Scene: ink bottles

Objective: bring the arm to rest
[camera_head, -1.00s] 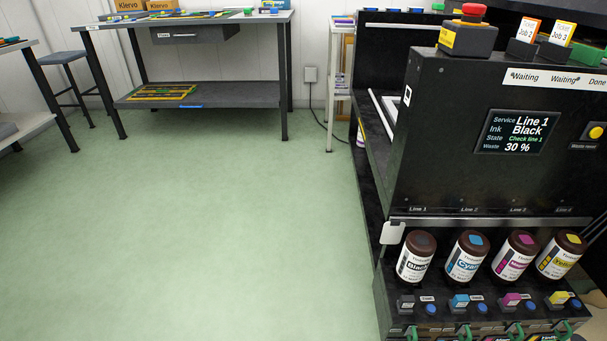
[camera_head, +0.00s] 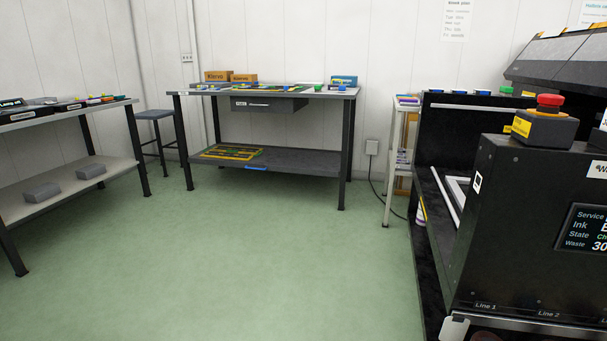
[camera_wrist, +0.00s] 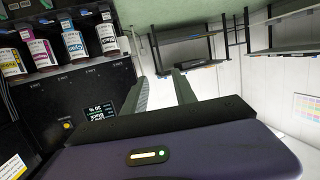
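My gripper (camera_wrist: 160,76) shows in the wrist view with its two dark fingers apart. The wrist picture is upside down. My arm and gripper do not show in the head view. The black machine (camera_head: 500,215) stands at the right of the head view, cut by the frame edge. Its screen (camera_wrist: 101,112) also shows in the wrist view. Several ink bottles, including the cyan one (camera_wrist: 74,44), stand in a row on the machine at the wrist view's upper left.
A grey workbench (camera_head: 265,91) with boxes and a lower shelf stands at the back wall. A stool (camera_head: 155,115) is beside it. Another bench (camera_head: 60,118) is at the left. A red emergency button (camera_head: 549,100) tops the machine. The green floor (camera_head: 240,260) between is clear.

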